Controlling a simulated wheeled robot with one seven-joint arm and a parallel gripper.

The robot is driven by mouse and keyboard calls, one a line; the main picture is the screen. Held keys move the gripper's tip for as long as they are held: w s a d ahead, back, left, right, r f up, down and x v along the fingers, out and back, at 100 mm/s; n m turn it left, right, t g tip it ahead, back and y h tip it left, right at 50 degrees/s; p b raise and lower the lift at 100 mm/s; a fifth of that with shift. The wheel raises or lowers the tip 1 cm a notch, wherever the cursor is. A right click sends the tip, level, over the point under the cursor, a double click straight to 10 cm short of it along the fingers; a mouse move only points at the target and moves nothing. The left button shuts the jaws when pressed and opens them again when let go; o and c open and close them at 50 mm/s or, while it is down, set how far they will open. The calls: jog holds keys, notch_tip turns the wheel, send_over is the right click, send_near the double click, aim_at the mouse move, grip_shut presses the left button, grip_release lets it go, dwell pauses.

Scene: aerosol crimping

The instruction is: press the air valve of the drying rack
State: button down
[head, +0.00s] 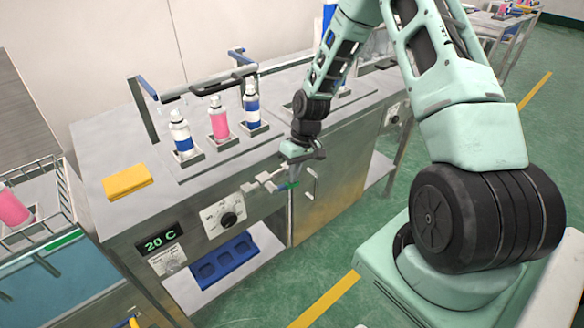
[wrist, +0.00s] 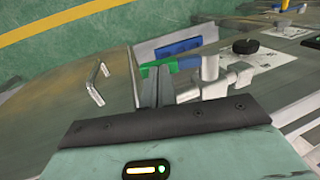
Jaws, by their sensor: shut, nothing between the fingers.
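The air valve (head: 264,183) is a pale metal fitting on the front edge of the steel counter. In the wrist view its pipe (wrist: 210,72) stands just right of my fingers, with a blue and green lever (wrist: 186,63) beside it. My gripper (head: 292,178) reaches down at the valve's right end; its dark fingers also show in the wrist view (wrist: 155,85). The fingers are shut with nothing held. They are right by the green part; I cannot tell if they touch it. The rack holds three bottles, one pink (head: 219,122).
A yellow sponge (head: 127,181) lies on the counter's left. A knob panel (head: 224,215) and a 20 C display (head: 160,240) are on its front. A cabinet handle (head: 310,182) sticks out near my gripper. A blue tray (head: 225,262) is on the shelf below. A wire basket is at left.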

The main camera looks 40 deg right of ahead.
jog(key=f+y, duration=0.1)
jog(key=y, duration=0.1)
jog(key=f+y+b, duration=0.1)
jog(key=f+y, duration=0.1)
jog(key=shift+d+f, duration=0.15)
jog(key=shift+d, duration=0.05)
jog(key=a+f+y+b, duration=0.3)
jog(key=f+y+b, duration=0.2)
jog(key=y+b, duration=0.2)
jog(key=shift+a+f, duration=0.15)
jog(key=shift+a, duration=0.2)
jog(key=shift+s+a, duration=0.1)
jog(key=shift+a, duration=0.1)
dwell(0.4)
